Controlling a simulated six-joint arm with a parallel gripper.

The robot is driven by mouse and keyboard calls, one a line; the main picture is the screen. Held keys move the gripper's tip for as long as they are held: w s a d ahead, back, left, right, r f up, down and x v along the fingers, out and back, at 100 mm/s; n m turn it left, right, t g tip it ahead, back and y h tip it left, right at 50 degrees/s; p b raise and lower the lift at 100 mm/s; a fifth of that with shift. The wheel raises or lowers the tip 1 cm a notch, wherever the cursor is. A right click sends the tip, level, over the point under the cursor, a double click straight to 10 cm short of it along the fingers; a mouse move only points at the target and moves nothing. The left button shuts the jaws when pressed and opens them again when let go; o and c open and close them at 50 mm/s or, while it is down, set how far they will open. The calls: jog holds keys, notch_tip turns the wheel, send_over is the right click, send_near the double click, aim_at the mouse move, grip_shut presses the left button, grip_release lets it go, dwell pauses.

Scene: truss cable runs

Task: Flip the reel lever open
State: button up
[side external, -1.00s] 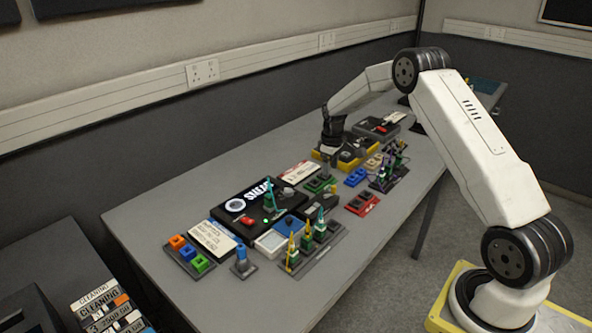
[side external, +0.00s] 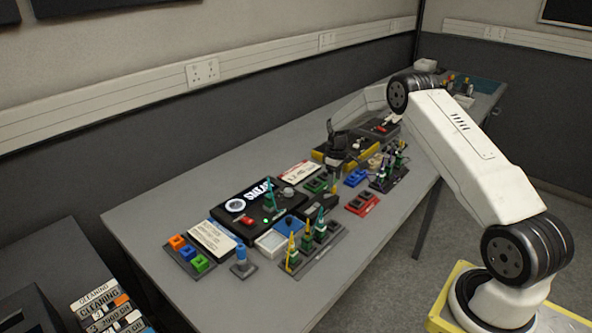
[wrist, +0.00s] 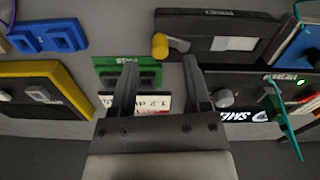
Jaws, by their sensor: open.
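In the wrist view a short grey lever with a yellow knob (wrist: 161,46) sits at the end of a dark box (wrist: 222,33) with a white label. I take this to be the reel lever; its open or shut position is unclear. My gripper (wrist: 160,70) is open and empty, its two dark fingers apart. The yellow knob shows just beyond the fingertips, roughly in line with the gap, and no contact is visible. In the side view my gripper (side external: 336,158) is low over the middle of the table, and the lever is hard to make out there.
A green block (wrist: 128,73) lies near the left finger. A yellow-edged box (wrist: 45,92) is at left and blue blocks (wrist: 48,38) above it. The black lettered box (side external: 240,205) with a red switch and upright teal-tipped connectors (side external: 318,228) crowd the table's near part.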

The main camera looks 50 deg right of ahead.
jog(key=shift+f, duration=1.85)
grip_shut()
